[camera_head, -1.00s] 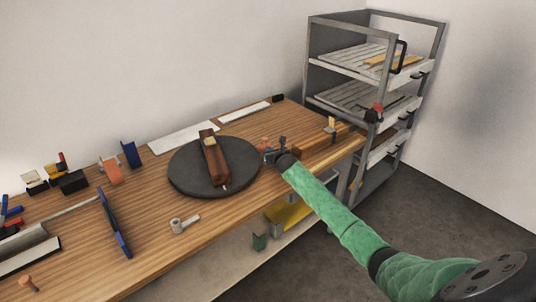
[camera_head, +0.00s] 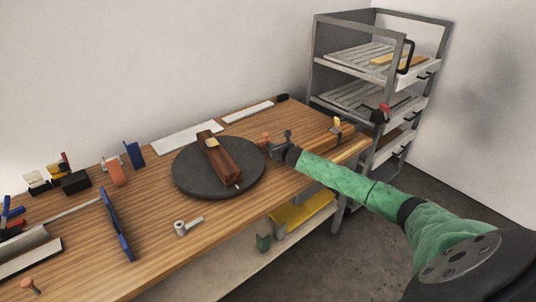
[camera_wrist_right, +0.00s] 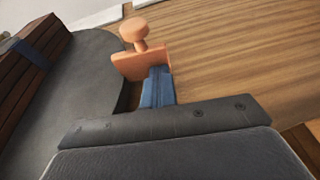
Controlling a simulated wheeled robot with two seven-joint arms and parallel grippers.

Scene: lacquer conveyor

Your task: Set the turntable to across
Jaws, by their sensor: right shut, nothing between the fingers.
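The turntable (camera_head: 190,181) is a dark grey disc on the wooden bench. A reddish-brown wooden block (camera_head: 224,163) with a small pale piece on top lies across it, slanting from upper left to lower right. An orange tab with a round knob (camera_head: 266,138) stands at the disc's right rim; it also shows in the right wrist view (camera_wrist_right: 140,62). My right gripper (camera_head: 277,149) is shut and empty beside this tab. Its blue fingertips (camera_wrist_right: 157,87) appear against the tab, though contact is hard to confirm. The disc's edge (camera_wrist_right: 90,85) shows left of them. My left gripper is out of view.
A grey metal pipe-like part (camera_head: 187,226) lies in front of the turntable. A blue upright panel (camera_head: 115,225) stands to its left. White flat strips (camera_head: 187,138) lie behind. A grey shelf rack (camera_head: 361,75) stands at the right. A yellow item (camera_head: 303,210) sits below the bench.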

